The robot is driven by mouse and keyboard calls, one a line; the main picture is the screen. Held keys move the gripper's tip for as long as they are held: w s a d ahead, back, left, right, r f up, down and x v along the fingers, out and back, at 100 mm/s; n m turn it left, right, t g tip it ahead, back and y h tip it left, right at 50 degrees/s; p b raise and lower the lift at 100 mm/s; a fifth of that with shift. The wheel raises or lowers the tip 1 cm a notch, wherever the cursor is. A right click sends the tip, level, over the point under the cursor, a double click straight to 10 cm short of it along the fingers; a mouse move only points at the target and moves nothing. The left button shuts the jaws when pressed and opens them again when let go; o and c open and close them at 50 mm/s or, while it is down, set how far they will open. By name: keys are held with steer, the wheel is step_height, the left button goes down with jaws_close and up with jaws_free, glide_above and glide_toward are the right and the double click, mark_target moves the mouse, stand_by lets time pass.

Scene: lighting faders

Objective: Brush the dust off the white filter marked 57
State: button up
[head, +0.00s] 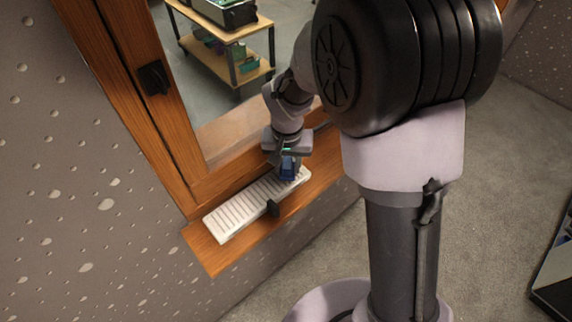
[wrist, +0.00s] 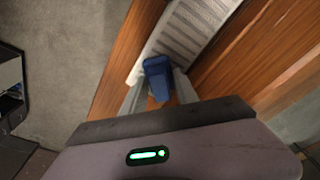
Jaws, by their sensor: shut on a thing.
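A long white slatted panel (head: 240,208), which looks like the white filter, lies on the wooden window sill; no number can be read on it. In the wrist view the panel (wrist: 187,35) runs away toward the top. My gripper (head: 286,172) is over the panel's right end, shut on a blue block-like thing (head: 288,164), perhaps a brush handle. In the wrist view the blue thing (wrist: 157,78) sits between the two fingers of my gripper (wrist: 158,92). Its lower end is hidden, so I cannot tell whether it touches the panel. No dust can be made out.
A wooden shelf cart (head: 225,58) shows through the window. Carpet lies below.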

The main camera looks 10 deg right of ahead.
steer(key=shift+w+d, duration=0.25)
steer(key=shift+d, duration=0.1)
step_height(320, 180, up, 4)
steer(key=p, duration=0.2)
steer(key=shift+s+a+r+p, duration=0.1)
steer(key=shift+p, duration=0.2)
steer(key=shift+r+p, duration=0.55)
steer(key=shift+r, duration=0.2)
steer(key=shift+r+p, duration=0.95)
steer(key=shift+r, duration=0.35)
steer(key=shift+f, duration=0.15)
